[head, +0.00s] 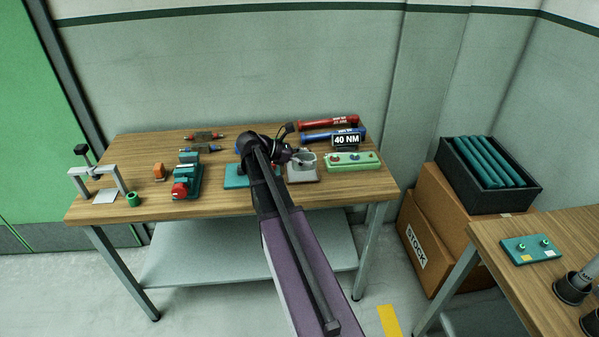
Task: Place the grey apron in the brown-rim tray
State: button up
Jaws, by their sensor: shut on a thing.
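My gripper (290,154) is over the back middle of the wooden workbench (130,158), small and partly hidden by my own arm. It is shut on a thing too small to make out. A teal flat piece (235,178) lies partly hidden under my arm.
Red and blue wrenches (329,123) and a 40 NM display (346,140) are at the back right, behind a green button panel (352,161). A teal and red vise (187,178) and a small press (97,178) stand left. Cartons (432,227) bear a black crate (457,191).

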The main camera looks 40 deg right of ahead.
jog(key=shift+s+f, duration=0.15)
jog(key=shift+f, duration=0.3)
jog(key=a+f+n+t+b, duration=0.1)
jog(key=f+n+t+b, duration=0.1)
jog(key=a+f+n+t+h+b, duration=0.1)
jog(key=f+n+t+b, duration=0.1)
jog(key=t, duration=0.1)
jog(key=a+f+n+t+b, duration=0.1)
jog(key=f+n+t+b, duration=0.1)
jog(key=n+t, duration=0.1)
jog(key=shift+h, duration=0.4)
jog(key=shift+w+a+f+n+t+b, duration=0.3)
jog(key=shift+w+a+n+t+b, duration=0.2)
jog(key=shift+a+n+t+b, duration=0.25)
jog(key=shift+d, duration=0.15)
jog(key=shift+d, duration=0.1)
jog(key=w+d, duration=0.3)
jog(key=d, duration=0.1)
jog(key=w+d+f+b, duration=0.1)
jog(key=w+d, duration=0.6)
jog(key=shift+w+d+f, duration=0.25)
jog(key=shift+w+d, duration=0.15)
jog(key=shift+f, duration=0.1)
jog(key=shift+f+b, duration=1.65)
jog(key=shift+b, duration=0.25)
